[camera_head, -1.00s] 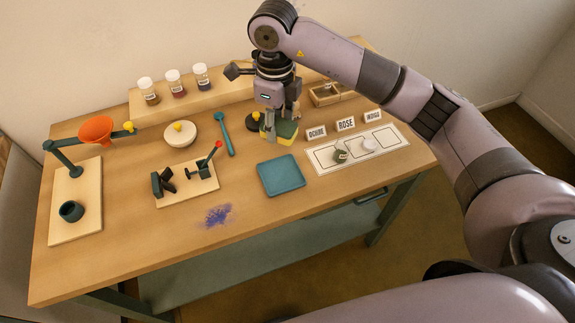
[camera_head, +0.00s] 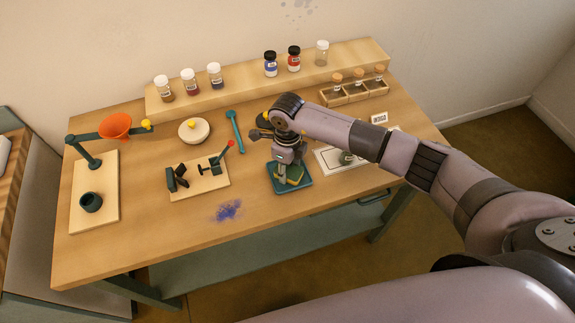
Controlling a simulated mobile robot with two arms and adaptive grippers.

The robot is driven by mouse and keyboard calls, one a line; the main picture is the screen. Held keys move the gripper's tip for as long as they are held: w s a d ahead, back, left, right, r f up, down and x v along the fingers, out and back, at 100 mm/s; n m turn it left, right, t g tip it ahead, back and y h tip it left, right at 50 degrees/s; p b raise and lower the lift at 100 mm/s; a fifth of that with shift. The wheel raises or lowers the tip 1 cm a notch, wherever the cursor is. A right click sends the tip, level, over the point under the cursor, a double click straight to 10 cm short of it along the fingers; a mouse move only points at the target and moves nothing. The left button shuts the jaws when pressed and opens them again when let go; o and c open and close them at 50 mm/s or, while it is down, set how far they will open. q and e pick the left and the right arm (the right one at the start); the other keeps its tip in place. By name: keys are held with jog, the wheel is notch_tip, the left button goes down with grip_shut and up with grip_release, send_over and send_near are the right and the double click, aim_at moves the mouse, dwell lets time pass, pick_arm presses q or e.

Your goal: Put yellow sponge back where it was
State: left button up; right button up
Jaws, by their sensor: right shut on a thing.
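My right gripper (camera_head: 287,172) points down over the teal square tray (camera_head: 303,187) near the front middle of the table. It is shut on the sponge (camera_head: 296,174), whose green upper side shows beside the fingers; its yellow part is mostly hidden. The sponge is within the tray's outline. I cannot tell whether it touches the tray or hangs just above it. My left gripper is not in view.
A purple powder patch (camera_head: 229,210) and a stand with dark clamps (camera_head: 199,182) lie left of the tray. A white card (camera_head: 330,162) lies to the right, partly behind my arm. Jars stand on the rear shelf (camera_head: 235,91).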

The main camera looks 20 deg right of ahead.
aim_at(287, 169)
jog(key=shift+f, duration=0.1)
jog(key=shift+f+b, duration=0.15)
jog(key=shift+b, duration=0.15)
jog(key=o, duration=1.1)
jog(key=shift+r+p, duration=0.3)
jog(key=shift+w+r, duration=0.1)
jog(key=shift+r, duration=0.15)
notch_tip(287, 169, up, 12)
jog(key=b, duration=0.4)
jog(key=shift+f, duration=0.25)
